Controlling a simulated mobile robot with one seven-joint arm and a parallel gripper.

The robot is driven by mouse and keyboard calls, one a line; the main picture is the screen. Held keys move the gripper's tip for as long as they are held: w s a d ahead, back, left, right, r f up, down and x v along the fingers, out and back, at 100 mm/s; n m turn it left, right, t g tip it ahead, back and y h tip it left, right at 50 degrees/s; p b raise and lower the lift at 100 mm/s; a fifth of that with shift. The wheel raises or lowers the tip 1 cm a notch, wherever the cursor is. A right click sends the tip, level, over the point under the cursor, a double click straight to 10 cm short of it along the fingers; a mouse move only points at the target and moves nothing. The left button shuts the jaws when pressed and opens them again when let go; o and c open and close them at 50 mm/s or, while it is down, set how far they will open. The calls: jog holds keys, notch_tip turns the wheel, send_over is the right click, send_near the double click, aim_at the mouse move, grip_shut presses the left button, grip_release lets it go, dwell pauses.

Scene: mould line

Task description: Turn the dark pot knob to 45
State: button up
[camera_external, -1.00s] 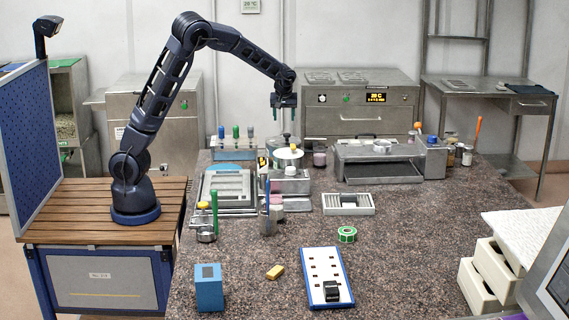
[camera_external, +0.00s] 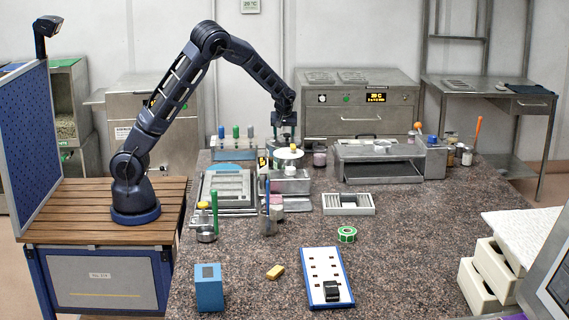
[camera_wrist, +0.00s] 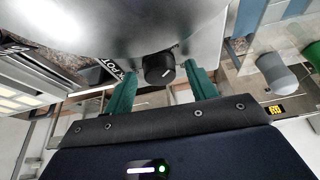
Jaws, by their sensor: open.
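The dark pot knob (camera_wrist: 158,68) is a small black round knob with a white pointer line, on the side of a shiny grey metal pot (camera_wrist: 130,22) in the wrist view. A label partly reading "K POT" (camera_wrist: 112,70) is beside it. My gripper (camera_wrist: 161,76) is open, its two green fingers on either side of the knob with gaps to both. The white line points towards the upper right in that view; no scale figures are readable. In the external view my gripper (camera_external: 284,130) is low at the back of the bench, and the knob cannot be made out.
The bench front holds a blue box (camera_external: 208,288) and a white panel (camera_external: 322,270).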

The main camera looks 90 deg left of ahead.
jog(key=shift+c, duration=0.5)
jog(key=c, duration=0.9)
jog(key=shift+m, duration=0.3)
jog(key=m, duration=0.2)
jog(key=m+t, duration=0.1)
jog(key=m, duration=0.1)
jog(key=m+t+h, duration=0.1)
jog(key=m, duration=0.1)
jog(key=shift+s+a, duration=0.15)
jog(key=shift+s, duration=0.1)
jog(key=shift+m+t+h, duration=0.4)
jog(key=shift+m+t, duration=0.05)
jog(key=shift+m, duration=0.9)
jog(key=shift+m+t+h, duration=0.4)
jog(key=shift+m+t, duration=0.05)
jog(key=shift+m, duration=1.2)
